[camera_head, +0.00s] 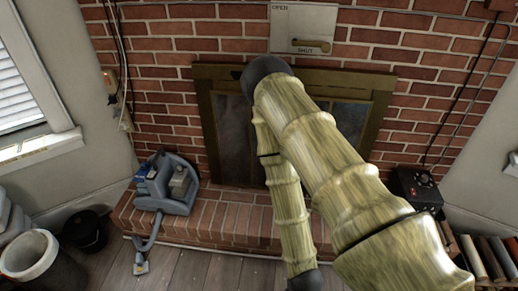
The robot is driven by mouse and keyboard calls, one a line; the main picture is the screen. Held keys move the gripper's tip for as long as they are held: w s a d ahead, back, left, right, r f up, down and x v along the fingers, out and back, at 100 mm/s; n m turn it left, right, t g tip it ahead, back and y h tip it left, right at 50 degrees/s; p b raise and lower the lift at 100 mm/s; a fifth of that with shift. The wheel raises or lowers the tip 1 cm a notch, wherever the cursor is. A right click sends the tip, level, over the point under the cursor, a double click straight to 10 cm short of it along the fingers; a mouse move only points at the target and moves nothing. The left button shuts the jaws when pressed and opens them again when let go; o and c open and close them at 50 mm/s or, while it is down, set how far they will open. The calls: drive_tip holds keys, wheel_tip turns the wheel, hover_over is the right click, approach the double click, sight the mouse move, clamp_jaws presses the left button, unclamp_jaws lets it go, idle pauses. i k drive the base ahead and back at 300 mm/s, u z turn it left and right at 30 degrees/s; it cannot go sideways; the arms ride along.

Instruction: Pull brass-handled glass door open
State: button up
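The fireplace door set has a dull brass frame (207,110) and dark glass, set in the brick wall. Its left glass pane (232,135) shows beside my arm. Part of the right glass pane (347,118) shows behind my arm. Both panes look shut, but the middle is covered by my arm. I cannot make out a brass handle. My wood-textured arm rises in front of the doors, bends at a dark joint near the frame's top, and runs back down. My gripper does not show.
A raised brick hearth (225,215) juts out below the doors. A grey vacuum-like device (168,185) stands on its left end. A white bin (28,255) and black pot (85,230) are at left. A black box (415,187) and books (490,258) are at right.

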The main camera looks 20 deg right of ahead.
sight(235, 135)
drive_tip(key=z, duration=0.35)
drive_tip(key=i, duration=0.9)
drive_tip(key=z, duration=0.65)
